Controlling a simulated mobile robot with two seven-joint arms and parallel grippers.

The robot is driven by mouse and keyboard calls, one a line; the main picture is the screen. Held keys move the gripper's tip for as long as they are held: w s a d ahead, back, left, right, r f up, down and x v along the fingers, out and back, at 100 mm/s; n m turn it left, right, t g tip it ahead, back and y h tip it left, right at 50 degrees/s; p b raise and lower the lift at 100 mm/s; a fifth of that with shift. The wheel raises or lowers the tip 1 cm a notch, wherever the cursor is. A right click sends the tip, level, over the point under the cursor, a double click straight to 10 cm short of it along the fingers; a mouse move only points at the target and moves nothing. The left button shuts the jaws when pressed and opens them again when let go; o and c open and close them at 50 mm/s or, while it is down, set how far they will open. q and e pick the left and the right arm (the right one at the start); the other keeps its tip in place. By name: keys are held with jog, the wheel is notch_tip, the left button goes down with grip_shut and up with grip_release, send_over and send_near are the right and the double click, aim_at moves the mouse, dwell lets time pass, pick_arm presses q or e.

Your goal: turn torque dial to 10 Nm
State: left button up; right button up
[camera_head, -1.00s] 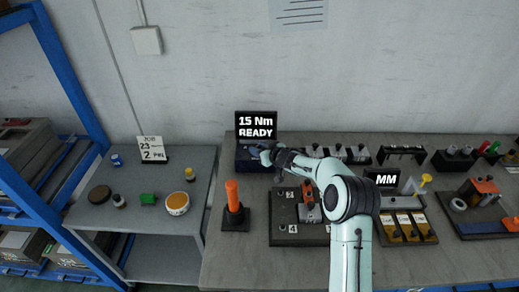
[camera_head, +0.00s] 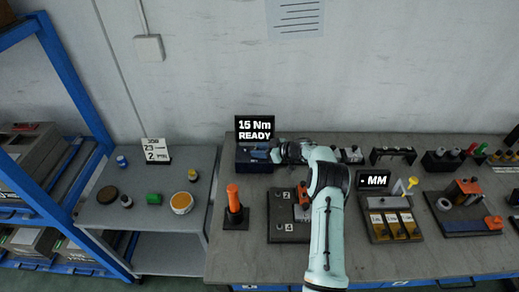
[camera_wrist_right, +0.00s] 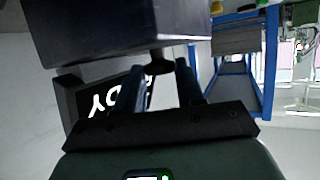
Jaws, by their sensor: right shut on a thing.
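The torque unit is a dark blue box (camera_head: 247,166) at the back of the bench. Its black display (camera_head: 255,127) reads "15 Nm READY". My right gripper (camera_head: 272,154) is at the right part of the box, just below the display. In the right wrist view, the two blue fingers of my right gripper (camera_wrist_right: 158,75) are on either side of a small dark dial (camera_wrist_right: 158,66) beside the dark box, and they are shut on it. The dial's markings cannot be read. My left gripper is not in view.
An orange-handled tool (camera_head: 233,200) stands upright in front of the box. A dark fixture plate (camera_head: 284,230) lies right of it. An "MM" display (camera_head: 374,180) and bins stand further right. A grey side table (camera_head: 165,226) with small items is at left.

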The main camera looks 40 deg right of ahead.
jog(key=shift+w+d+n+g+y, duration=0.15)
jog(key=shift+n+g+y, duration=0.15)
jog(key=shift+n+y, duration=0.45)
jog(key=shift+r+n+y, duration=0.1)
jog(key=shift+n+y, duration=0.15)
jog(key=shift+y, duration=0.1)
jog(key=o, duration=1)
jog(key=shift+s+d+g, duration=0.25)
jog(key=shift+g, duration=0.05)
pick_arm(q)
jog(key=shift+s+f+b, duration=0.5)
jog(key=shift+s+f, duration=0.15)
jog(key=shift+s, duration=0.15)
pick_arm(e)
jog(key=shift+v, duration=6.4)
